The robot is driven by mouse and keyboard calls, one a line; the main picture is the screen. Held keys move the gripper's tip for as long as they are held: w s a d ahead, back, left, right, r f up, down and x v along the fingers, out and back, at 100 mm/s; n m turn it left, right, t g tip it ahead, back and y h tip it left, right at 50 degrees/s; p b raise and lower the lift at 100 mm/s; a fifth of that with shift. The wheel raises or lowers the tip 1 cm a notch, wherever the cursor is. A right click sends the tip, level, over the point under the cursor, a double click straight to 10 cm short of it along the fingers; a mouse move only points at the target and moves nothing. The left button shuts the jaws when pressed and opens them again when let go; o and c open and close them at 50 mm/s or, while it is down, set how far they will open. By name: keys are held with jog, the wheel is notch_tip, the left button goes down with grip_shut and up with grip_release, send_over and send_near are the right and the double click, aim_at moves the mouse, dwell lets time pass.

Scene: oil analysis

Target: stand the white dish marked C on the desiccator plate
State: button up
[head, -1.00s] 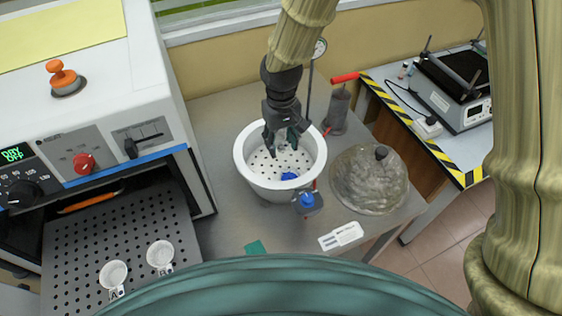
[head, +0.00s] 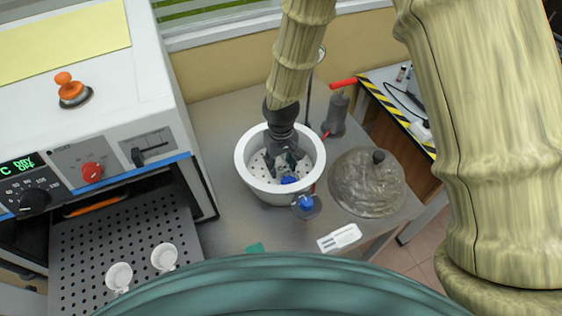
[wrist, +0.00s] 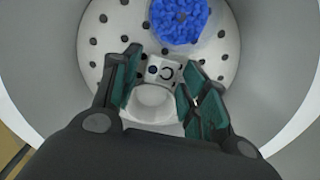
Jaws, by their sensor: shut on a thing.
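The white dish marked C (wrist: 155,103) is between the fingers of my gripper (wrist: 160,80) in the wrist view, its C tab (wrist: 163,71) facing up. My gripper is shut on it. In the head view my gripper (head: 284,165) is inside the white desiccator bowl (head: 243,165) and hides the dish. The perforated desiccator plate (wrist: 112,22) lies beneath the dish in the wrist view. I cannot tell whether the dish touches it. A patch of blue granules (wrist: 180,18) is on the plate beyond the tab, apart from the dish.
The oven (head: 110,90) stands open at left, with two white dishes (head: 119,275) (head: 164,257) on its perforated shelf (head: 140,230). The grey domed lid (head: 365,185) rests right of the bowl. A blue-topped fitting (head: 306,204) sticks out at the bowl's front.

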aim_at(281, 166)
jog(key=shift+f, duration=0.1)
jog(key=o, duration=1)
jog(key=shift+o, duration=0.2)
jog(key=shift+r, duration=0.25)
notch_tip(281, 166, up, 12)
jog(key=b, duration=0.3)
jog(key=shift+f, duration=0.1)
